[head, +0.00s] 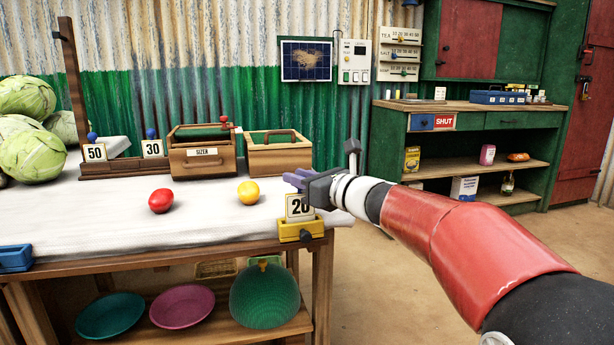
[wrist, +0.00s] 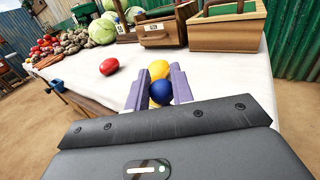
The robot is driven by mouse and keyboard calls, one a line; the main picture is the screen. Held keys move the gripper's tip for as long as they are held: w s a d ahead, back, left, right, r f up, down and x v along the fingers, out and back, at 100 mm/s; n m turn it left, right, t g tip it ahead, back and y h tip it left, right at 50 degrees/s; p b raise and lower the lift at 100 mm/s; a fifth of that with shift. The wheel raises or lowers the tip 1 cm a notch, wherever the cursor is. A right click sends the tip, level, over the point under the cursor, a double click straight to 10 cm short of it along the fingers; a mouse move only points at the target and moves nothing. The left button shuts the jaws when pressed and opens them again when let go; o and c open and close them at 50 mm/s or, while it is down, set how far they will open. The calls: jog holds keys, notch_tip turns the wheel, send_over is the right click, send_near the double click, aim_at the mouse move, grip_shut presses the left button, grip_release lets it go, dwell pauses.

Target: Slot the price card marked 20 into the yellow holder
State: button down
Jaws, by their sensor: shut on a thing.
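The white price card marked 20 (head: 299,206) is upright at the table's front right corner. The yellow holder (head: 290,230) is fixed at the table edge directly below it. The card's lower edge meets the holder's top in the head view; I cannot tell how deep it sits in the slot. My gripper (head: 297,178) is just above the card, its purple fingers shut on the card's blue knob (wrist: 161,93), which shows between them in the wrist view. The card's face and the holder are hidden in the wrist view.
A yellow fruit (head: 248,192) and a red one (head: 161,201) lie on the white tabletop (head: 110,215). Cards 50 (head: 94,153) and 30 (head: 152,149) stand in a wooden rail behind. Two wooden boxes (head: 203,165) (head: 280,160) stand at the back.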

jog(key=c, duration=0.6)
grip_release()
dwell(0.4)
jog(key=shift+r+p, duration=3.05)
jog(key=shift+r, duration=0.5)
